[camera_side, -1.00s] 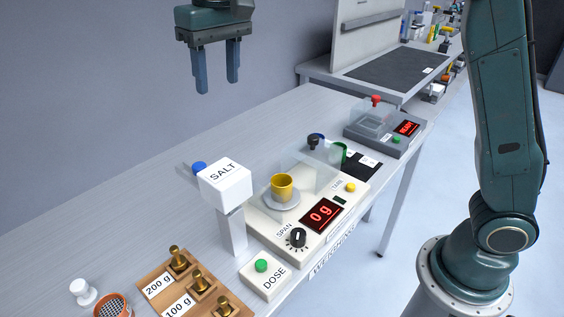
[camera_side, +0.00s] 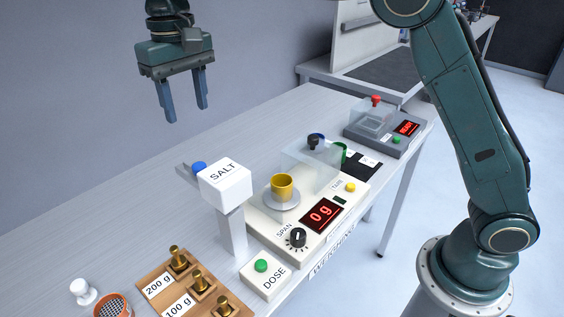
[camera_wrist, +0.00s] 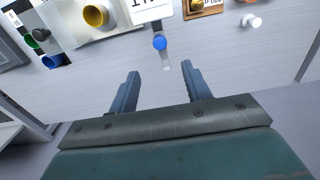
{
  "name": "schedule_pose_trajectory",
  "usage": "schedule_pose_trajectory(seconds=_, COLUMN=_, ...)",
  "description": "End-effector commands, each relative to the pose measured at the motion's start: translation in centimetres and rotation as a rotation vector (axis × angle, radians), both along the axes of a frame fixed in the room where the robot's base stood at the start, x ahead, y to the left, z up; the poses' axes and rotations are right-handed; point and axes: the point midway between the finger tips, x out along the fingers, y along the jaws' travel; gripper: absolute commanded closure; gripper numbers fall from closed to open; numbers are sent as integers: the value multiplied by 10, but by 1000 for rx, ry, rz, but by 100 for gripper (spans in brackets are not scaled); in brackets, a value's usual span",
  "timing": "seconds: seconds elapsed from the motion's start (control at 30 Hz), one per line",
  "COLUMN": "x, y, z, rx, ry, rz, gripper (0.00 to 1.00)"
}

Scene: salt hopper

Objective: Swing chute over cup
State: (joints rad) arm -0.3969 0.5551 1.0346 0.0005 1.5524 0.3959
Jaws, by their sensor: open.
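The white salt hopper (camera_side: 226,186) stands on its post on the bench. Its grey chute (camera_side: 184,169), with a blue knob (camera_side: 199,167), sticks out to the back left, away from the cup. The chute also shows in the wrist view (camera_wrist: 166,58), with the blue knob (camera_wrist: 159,43) just beyond and between the fingertips. The yellow cup (camera_side: 282,187) stands upright on the scale's round pan, right of the hopper; the wrist view shows it at the top left (camera_wrist: 95,16). My gripper (camera_side: 187,112) is open and empty, above the bench and apart from the knob.
The scale (camera_side: 262,225) reads 0 g. A clear shield (camera_side: 312,166) stands behind the cup. A green DOSE button (camera_side: 261,266) and a weight rack (camera_side: 180,283) are in front. A READY device (camera_side: 388,130) stands farther right. The bench behind the hopper is clear.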

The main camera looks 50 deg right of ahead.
Motion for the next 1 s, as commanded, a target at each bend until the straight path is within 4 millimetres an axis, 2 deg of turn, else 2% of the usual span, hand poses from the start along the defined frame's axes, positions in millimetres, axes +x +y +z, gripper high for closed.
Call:
schedule_pose_trajectory(seconds=0.27, x=-1, y=0, z=-32, rx=-1, ry=3, rz=0, gripper=52)
schedule_pose_trajectory(seconds=0.7, x=-1, y=0, z=-97, rx=-1, ry=3, rz=0, gripper=52)
schedule_pose_trajectory(seconds=1.0, x=0, y=0, z=-121, rx=0, ry=0, rz=0, gripper=52)
